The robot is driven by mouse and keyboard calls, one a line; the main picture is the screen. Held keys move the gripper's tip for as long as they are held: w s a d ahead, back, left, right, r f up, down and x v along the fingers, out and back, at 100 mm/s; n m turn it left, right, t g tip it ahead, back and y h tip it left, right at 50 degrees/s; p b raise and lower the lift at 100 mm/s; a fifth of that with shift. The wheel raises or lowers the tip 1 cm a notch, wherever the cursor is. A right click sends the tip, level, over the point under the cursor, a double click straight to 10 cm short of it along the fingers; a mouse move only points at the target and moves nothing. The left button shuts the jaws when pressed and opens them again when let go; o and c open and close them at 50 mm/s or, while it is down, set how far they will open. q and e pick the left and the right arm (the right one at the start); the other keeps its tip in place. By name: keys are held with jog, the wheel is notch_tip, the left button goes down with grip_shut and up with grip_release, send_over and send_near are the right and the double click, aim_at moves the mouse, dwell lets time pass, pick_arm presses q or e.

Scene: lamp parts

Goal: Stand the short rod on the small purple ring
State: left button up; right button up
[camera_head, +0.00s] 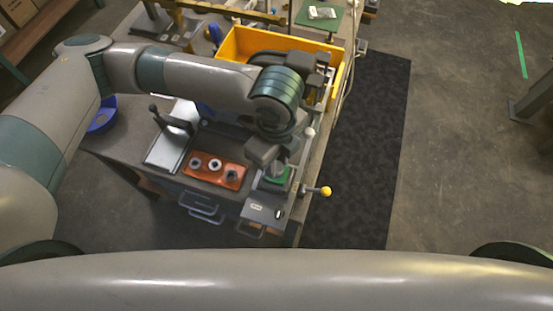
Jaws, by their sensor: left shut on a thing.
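My left gripper (272,156) points down at the near right corner of the workbench, shut on a small pale piece that looks like the short rod (280,171). The gripper hides most of it. Its lower end is over a green patch (286,178) on the bench fixture; I cannot tell whether it touches. I cannot make out the small purple ring; an orange tray (229,182) to the left of the gripper holds three small dark and pale ring-like parts (215,164). My right gripper is not in view.
A yellow bin (232,48) with dark parts stands behind the wrist. A yellow-knobbed lever (326,191) sticks out right of the fixture. A silver plate with a dark upright handle (169,147) and a blue bowl (102,116) are to the left. A dark mat (365,150) covers floor at right.

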pick_arm(q)
jog(key=shift+f, duration=0.15)
jog(key=o, duration=0.9)
jog(key=shift+c, duration=0.2)
jog(key=shift+o, duration=1.3)
notch_tip(320, 180, up, 17)
jog(key=b, duration=0.3)
jog(key=shift+r, duration=0.2)
